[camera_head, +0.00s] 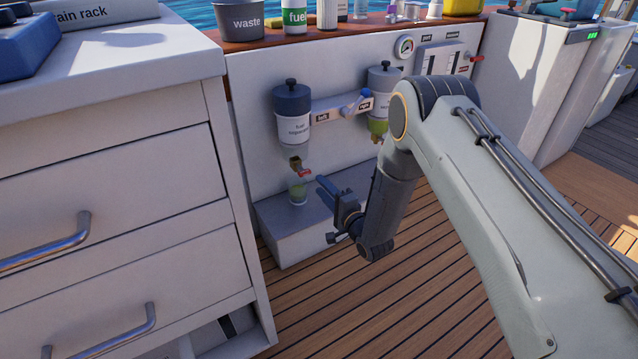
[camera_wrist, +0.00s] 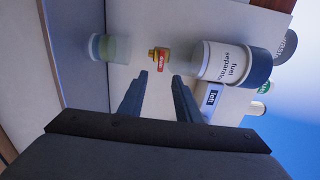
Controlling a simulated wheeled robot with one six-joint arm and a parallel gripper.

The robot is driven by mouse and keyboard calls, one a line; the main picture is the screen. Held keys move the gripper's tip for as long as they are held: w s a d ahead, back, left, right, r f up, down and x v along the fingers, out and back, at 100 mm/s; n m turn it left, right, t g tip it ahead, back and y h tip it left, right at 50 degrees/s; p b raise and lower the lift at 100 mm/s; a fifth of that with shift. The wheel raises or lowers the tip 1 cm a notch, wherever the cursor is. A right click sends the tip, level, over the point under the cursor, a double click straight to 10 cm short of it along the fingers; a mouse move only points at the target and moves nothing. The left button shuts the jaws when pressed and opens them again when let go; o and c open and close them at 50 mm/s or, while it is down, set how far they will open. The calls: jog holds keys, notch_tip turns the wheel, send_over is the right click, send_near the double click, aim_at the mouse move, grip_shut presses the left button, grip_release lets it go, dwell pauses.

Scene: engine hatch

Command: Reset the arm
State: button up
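My arm reaches in from the right in the camera_head view, bent down at the elbow. My gripper (camera_head: 330,190) is in front of the low white step, just right of a small clear jar. In the wrist view my gripper (camera_wrist: 158,88) has its two fingers apart with nothing between them. The jar (camera_head: 298,190) holds some green liquid and stands on the step under the left fuel separator (camera_head: 292,115). A brass drain valve with a red handle (camera_head: 303,172) hangs between them. The wrist view shows the jar (camera_wrist: 108,47), valve (camera_wrist: 160,58) and separator (camera_wrist: 228,63) sideways.
A second separator (camera_head: 382,85) is partly hidden behind my arm. A selector bar with a blue handle (camera_head: 352,103) joins the two. White drawers (camera_head: 110,200) stand close at left. A waste bin (camera_head: 240,22) and fuel bottle (camera_head: 295,18) stand on the shelf above. The wooden deck (camera_head: 400,300) is clear.

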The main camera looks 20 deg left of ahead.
dwell(0.4)
notch_tip(320, 180, up, 9)
jog(key=n+g+h, duration=0.1)
jog(key=n+h, duration=0.2)
jog(key=h, duration=0.1)
jog(key=s+d+r+n+g+h, duration=0.35)
jog(key=s+d+r, duration=0.25)
jog(key=s+r, duration=0.2)
jog(key=s+d+r+n+g+h, duration=0.25)
jog(key=s+d, duration=0.25)
jog(key=s, duration=0.6)
jog(key=s+d+r+n+g+h, duration=0.1)
jog(key=s+d+r+n+g, duration=0.15)
jog(key=s+d, duration=0.6)
jog(key=s+d+r+n+g+h, duration=0.1)
jog(key=s+d+r+n+g, duration=0.2)
jog(key=s, duration=1.1)
jog(key=d+r+m+p, duration=0.3)
jog(key=d+r+p, duration=0.7)
jog(key=r+p, duration=0.3)
jog(key=d+r+m+h+p, duration=0.1)
jog(key=d+r+m+p, duration=0.2)
jog(key=d+r+p, duration=0.7)
notch_tip(320, 180, up, 4)
jog(key=p, duration=1)
jog(key=shift+d+f+t+h, duration=0.15)
jog(key=shift+t+h, duration=0.15)
jog(key=shift+t, duration=0.05)
